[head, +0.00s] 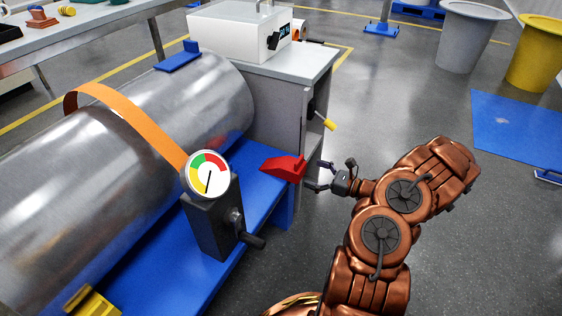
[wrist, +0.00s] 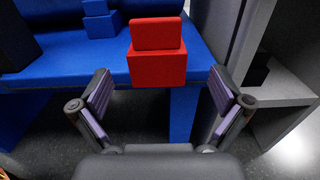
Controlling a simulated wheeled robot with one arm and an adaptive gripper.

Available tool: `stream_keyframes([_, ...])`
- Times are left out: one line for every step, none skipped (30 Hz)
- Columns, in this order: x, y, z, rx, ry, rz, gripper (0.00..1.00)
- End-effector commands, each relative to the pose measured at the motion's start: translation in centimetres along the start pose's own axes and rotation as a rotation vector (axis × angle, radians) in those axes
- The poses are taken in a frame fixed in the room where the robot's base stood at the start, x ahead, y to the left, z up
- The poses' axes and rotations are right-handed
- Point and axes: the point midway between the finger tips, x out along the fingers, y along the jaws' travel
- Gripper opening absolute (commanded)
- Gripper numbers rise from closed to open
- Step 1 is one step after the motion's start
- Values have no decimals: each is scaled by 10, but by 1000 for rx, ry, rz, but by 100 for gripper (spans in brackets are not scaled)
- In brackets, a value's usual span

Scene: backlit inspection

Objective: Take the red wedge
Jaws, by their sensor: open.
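The red wedge (head: 283,167) sits at the right edge of the blue bench (head: 152,262), close to the steel cylinder. In the wrist view the red wedge (wrist: 157,62) shows as a lower block with a raised part behind, a little above the middle between the fingers. My gripper (head: 318,177) is just right of the wedge in the head view. In the wrist view my gripper (wrist: 160,93) has its two fingers spread wide, with nothing between the pads. The wedge appears ahead of the fingertips; I cannot tell the exact gap.
A large steel cylinder (head: 190,105) with an orange strap (head: 128,113) lies on the bench. A dial gauge (head: 208,175) on a dark post stands left of the wedge. A grey cabinet (head: 280,110) stands close behind. Open floor lies to the right.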

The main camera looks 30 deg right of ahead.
Motion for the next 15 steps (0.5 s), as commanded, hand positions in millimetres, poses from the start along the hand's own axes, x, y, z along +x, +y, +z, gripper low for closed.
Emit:
stream_keyframes([5, 1, -1, 0, 0, 2, 100])
stream_keyframes([8, 1, -2, 0, 0, 4, 100])
stream_keyframes([13, 2, -2, 0, 0, 6, 100])
stream_keyframes([17, 2, -2, 0, 1, 7, 100])
stream_keyframes([20, 2, -2, 0, 1, 8, 100])
stream_keyframes([24, 3, -2, 0, 2, 8, 100])
stream_keyframes([26, 3, -2, 0, 2, 9, 100])
stream_keyframes([28, 3, -3, 0, 2, 9, 100])
stream_keyframes([32, 3, -3, 0, 2, 8, 100])
stream_keyframes([35, 3, -4, 0, 2, 8, 100])
stream_keyframes([38, 4, -4, 0, 2, 9, 100])
stream_keyframes([44, 4, -5, -1, 2, 9, 100])
stream_keyframes([49, 5, -5, -1, 2, 11, 100])
stream_keyframes([53, 5, -4, -2, 2, 10, 100])
stream_keyframes([58, 6, -4, -2, 2, 10, 100])
